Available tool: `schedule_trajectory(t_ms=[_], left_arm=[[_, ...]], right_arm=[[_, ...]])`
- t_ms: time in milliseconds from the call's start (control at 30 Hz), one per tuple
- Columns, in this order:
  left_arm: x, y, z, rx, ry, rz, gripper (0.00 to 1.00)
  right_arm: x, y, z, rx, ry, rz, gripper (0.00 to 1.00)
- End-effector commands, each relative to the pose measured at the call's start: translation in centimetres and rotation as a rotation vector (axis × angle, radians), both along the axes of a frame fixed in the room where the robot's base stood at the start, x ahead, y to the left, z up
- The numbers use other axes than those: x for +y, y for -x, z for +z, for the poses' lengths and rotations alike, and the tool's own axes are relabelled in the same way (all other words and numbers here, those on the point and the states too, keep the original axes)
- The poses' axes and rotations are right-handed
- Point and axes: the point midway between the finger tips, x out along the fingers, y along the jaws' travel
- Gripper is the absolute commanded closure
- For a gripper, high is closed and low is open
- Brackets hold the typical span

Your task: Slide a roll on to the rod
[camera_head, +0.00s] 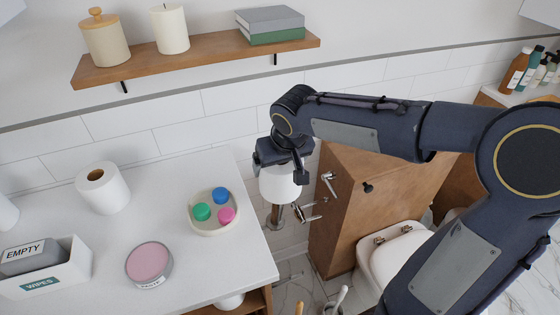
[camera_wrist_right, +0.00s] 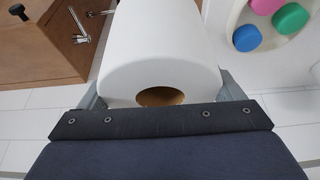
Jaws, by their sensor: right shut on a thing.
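My right gripper (camera_head: 282,165) is shut on a white paper roll (camera_head: 279,187) beyond the counter's right edge. In the right wrist view the roll (camera_wrist_right: 160,55) lies between the two fingers, its brown core opening facing the camera. A chrome rod fitting (camera_head: 311,211) shows on the wooden cabinet's side, just right of and below the roll, apart from it in the picture. The fitting also shows at upper left in the right wrist view (camera_wrist_right: 83,38). A second white roll (camera_head: 103,188) stands upright on the counter. My left gripper is not in view.
The white counter (camera_head: 180,280) carries a tray (camera_head: 214,226) with three coloured caps, a pink-topped tin (camera_head: 149,264) and a wipes box (camera_head: 45,275). The wooden cabinet (camera_head: 375,195) and toilet (camera_head: 392,255) stand right. A wooden shelf (camera_head: 200,52) is above.

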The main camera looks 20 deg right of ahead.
Motion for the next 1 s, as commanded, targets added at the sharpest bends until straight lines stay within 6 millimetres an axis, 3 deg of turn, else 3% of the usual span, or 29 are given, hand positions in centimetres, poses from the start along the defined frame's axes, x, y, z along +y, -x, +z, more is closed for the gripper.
schedule_trajectory(t_ms=[600,1000], left_arm=[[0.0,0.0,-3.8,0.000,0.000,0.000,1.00],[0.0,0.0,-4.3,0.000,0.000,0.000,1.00]], right_arm=[[0.0,-1.0,-4.5,-0.002,0.000,0.001,0.38],[0.0,-1.1,-5.0,-0.002,0.000,0.001,0.38]])
